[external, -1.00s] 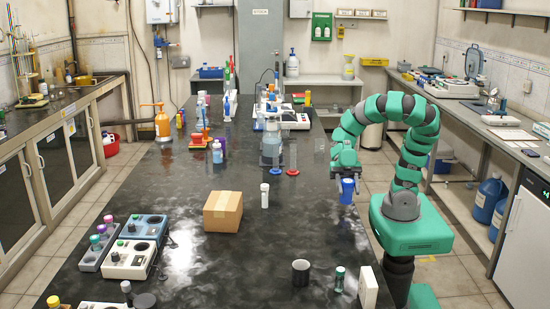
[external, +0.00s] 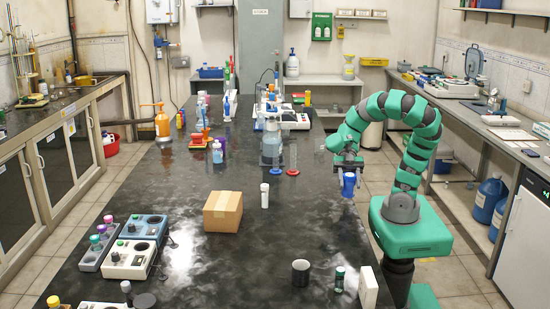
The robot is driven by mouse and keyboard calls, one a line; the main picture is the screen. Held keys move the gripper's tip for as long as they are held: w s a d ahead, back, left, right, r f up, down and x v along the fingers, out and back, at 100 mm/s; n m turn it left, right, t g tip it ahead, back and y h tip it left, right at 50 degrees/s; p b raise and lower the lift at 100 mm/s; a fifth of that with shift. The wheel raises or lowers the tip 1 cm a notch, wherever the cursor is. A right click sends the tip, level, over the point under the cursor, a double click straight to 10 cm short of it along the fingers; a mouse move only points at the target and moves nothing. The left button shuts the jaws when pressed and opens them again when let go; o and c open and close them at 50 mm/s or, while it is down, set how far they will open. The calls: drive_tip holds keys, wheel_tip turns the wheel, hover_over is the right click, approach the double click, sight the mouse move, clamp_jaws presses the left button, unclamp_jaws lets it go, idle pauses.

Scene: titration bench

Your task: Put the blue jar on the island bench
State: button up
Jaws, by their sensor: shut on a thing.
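The blue jar (external: 348,186) hangs below my gripper (external: 348,172) at the right edge of the island bench. My gripper points down and is shut on the jar near its top. The island bench (external: 240,265) has a dark, glossy top and runs down the middle of the room. The jar appears at or just above the bench's right edge; I cannot tell whether it touches the top.
A cardboard box (external: 223,211) and a white bottle (external: 265,195) stand mid-bench. A black mug (external: 301,272), a small dark vial (external: 339,279) and a white block (external: 368,288) stand near the front right. The bench between the white bottle and jar is clear.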

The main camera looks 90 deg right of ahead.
drive_tip(key=s+d+m+t+h+p, duration=0.1)
drive_tip(key=d+m+t, duration=0.3)
drive_tip(key=d, duration=0.9)
drive_tip(key=s+d+m+t+h+p, duration=0.1)
drive_tip(key=s+d+m+t+h, duration=0.1)
drive_tip(key=d, duration=1.1)
drive_tip(key=shift+s+d+r+m+t+h+p, duration=0.15)
drive_tip(key=shift+s+m+t+h+p, duration=0.2)
drive_tip(key=shift+m+t, duration=0.6)
drive_tip(key=shift+w+d+f+b, duration=0.85)
drive_tip(key=shift+w+d, duration=0.2)
drive_tip(key=shift+w, duration=1.4)
drive_tip(key=shift+w+d+f+b, duration=0.85)
drive_tip(key=shift+w+d, duration=0.2)
drive_tip(key=shift+w, duration=1.4)
drive_tip(key=shift+w+d+f+b, duration=0.8)
drive_tip(key=shift+w+d, duration=0.25)
drive_tip(key=shift+w, duration=1.4)
drive_tip(key=o, duration=1)
drive_tip(key=shift+f, duration=0.1)
